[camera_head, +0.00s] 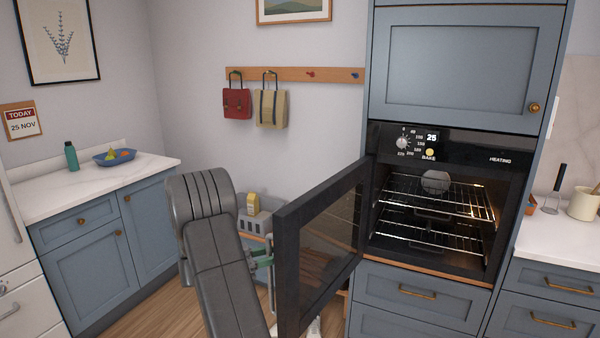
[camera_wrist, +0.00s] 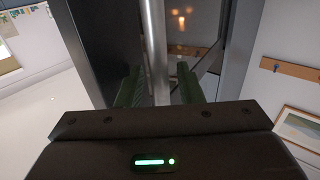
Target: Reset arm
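My gripper (camera_head: 262,259) is at the outer face of the oven door (camera_head: 322,250), partly hidden behind my own grey arm in the head view. In the wrist view my gripper (camera_wrist: 160,88) has its two green fingers apart. A metal door handle (camera_wrist: 154,45) runs between them, with a gap showing on each side. The oven door is swung wide open to the left, side-hinged. The oven (camera_head: 440,205) shows lit wire racks, with a round greyish item (camera_head: 436,182) on the upper one.
The oven door stands out into the room close to my arm. A grey crate-like holder (camera_head: 256,226) with a yellow item is behind the arm. A blue counter unit (camera_head: 95,250) is at left. A peg rail (camera_head: 330,75) with bags hangs on the wall. Floor shows at lower left.

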